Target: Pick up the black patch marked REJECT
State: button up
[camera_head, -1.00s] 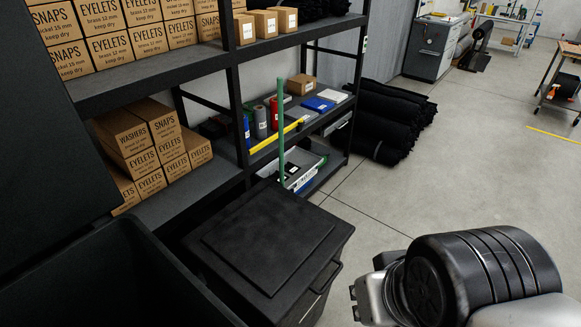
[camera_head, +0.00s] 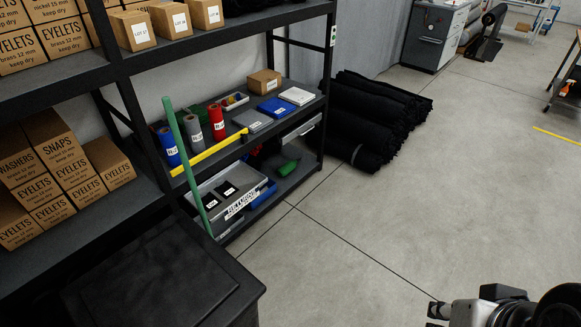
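Two small black patches with white markings, one at the left (camera_head: 211,201) and one at the right (camera_head: 228,190), lie in a grey tray (camera_head: 256,182) on the lower shelf. Their markings are too small to read, so I cannot tell which says REJECT. A white label (camera_head: 241,204) with black lettering is on the tray's front. My arm's end shows at the lower right, cut by the picture edge, far from the tray. I cannot make out the gripper's fingers clearly or whether they hold anything.
A green pole (camera_head: 186,165) stands slanted before the shelf, and a yellow bar (camera_head: 209,153) lies along the middle shelf's edge. A black lidded bin (camera_head: 165,270) stands in front at the left. Black rolls (camera_head: 365,120) lie beyond the rack. The floor (camera_head: 400,215) to the right is clear.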

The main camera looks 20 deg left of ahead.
aim_at(225, 189)
jog(key=i+l+u, duration=0.15)
jog(key=i+u, duration=0.2)
jog(key=i, duration=0.25)
jog(key=i+l+u, duration=0.3)
jog(key=i, duration=0.25)
jog(key=i+l+u, duration=0.35)
jog(key=i, duration=0.2)
jog(key=i+j+u, duration=0.25)
jog(key=u, duration=0.2)
jog(key=i+j+u, duration=0.1)
jog(key=i+u, duration=0.2)
jog(key=u, duration=0.15)
jog(key=i+u, duration=0.25)
jog(key=u, duration=0.2)
jog(key=i+u, duration=0.3)
jog(key=u, duration=0.15)
jog(key=i, duration=0.25)
